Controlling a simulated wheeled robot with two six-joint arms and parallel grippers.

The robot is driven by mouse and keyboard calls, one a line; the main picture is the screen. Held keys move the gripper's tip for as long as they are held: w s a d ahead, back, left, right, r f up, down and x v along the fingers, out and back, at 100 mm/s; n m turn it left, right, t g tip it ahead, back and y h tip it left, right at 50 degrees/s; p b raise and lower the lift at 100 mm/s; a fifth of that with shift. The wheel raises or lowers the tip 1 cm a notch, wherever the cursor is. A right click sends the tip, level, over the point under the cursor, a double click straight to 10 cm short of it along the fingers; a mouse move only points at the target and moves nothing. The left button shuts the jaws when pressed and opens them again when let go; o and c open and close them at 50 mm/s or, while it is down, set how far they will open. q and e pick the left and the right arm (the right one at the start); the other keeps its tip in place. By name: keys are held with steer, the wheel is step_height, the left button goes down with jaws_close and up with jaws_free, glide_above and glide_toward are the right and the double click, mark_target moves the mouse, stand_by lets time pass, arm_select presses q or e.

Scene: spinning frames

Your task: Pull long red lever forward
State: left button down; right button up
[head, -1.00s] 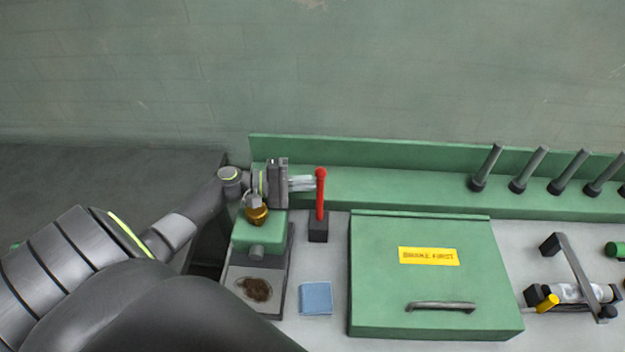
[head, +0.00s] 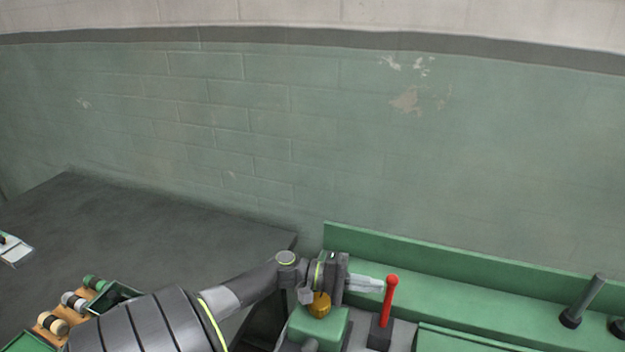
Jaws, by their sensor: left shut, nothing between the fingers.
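The long red lever (head: 390,300) stands on a dark block (head: 379,334) on the grey top of the green machine. It leans slightly to the right at its top and ends in a round red knob. My left gripper (head: 381,285) is shut, with its fingertips at the upper part of the lever, just left of it. Nothing shows between the fingers. I cannot tell whether the tips touch the lever. My right gripper is not in view.
A green block with a brass padlock (head: 319,305) stands under my left wrist. A green ledge (head: 450,275) runs behind the lever. Dark pegs (head: 583,300) stand at the right. A tray with spools (head: 72,302) lies at the lower left.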

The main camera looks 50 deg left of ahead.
arm_select(q)
steer(key=b+v, duration=0.1)
steer(key=v, duration=1.4)
steer(key=shift+d, duration=0.1)
